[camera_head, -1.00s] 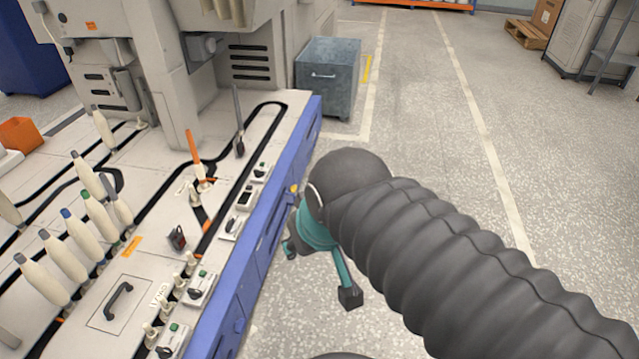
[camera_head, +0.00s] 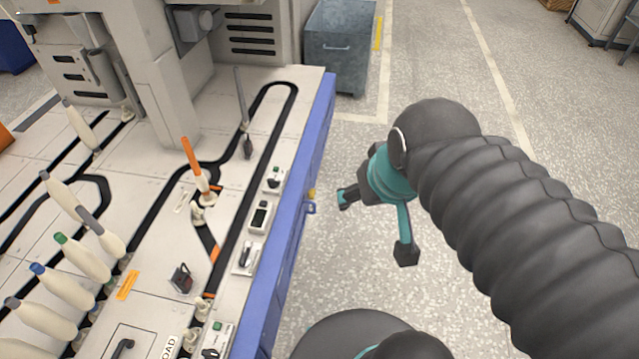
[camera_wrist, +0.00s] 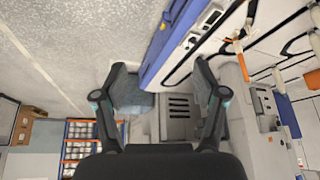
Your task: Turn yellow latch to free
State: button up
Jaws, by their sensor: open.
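The yellow latch (camera_head: 311,193) is a small yellow piece on the blue side panel of the machine table, just above a blue bracket. It is too small for me to tell which way it is turned. My gripper (camera_head: 375,225) is open and empty to the right of the latch, over the floor, with a clear gap between them. One finger points left toward the blue panel and the other hangs down.
The machine table (camera_head: 228,200) carries bobbins, switches and a black track. An orange-tipped post (camera_head: 192,160) stands on it. The speckled floor right of the blue panel (camera_head: 290,245) is open.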

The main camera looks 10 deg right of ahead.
jog(key=w+f+m+g+y+b, duration=0.3)
jog(key=w+f+m+y, duration=0.2)
jog(key=w+f, duration=0.6)
jog(key=w+f+m+g+y+b, duration=0.35)
jog(key=w+f+m, duration=0.35)
jog(key=w, duration=0.9)
jog(key=w+d+f+m+t+y+b, duration=0.2)
jog(key=w+d+f+m+t+y, duration=0.15)
jog(key=f, duration=0.75)
jog(key=w+d+f+m+t+y+b, duration=0.25)
jog(key=w+d+f, duration=0.2)
jog(key=f, duration=0.65)
jog(key=w+d+f+m+t+y+b, duration=0.1)
jog(key=w+d+f+m+t+y, duration=0.25)
jog(key=f, duration=0.75)
jog(key=w+a+g+h, duration=0.1)
jog(key=w+a, duration=0.3)
jog(key=a, duration=0.7)
jog(key=shift+w+a+r+m, duration=0.15)
jog(key=shift+w+a+m, duration=0.1)
jog(key=shift+m, duration=0.2)
jog(key=c, duration=1.2)
jog(key=shift+o, duration=0.2)
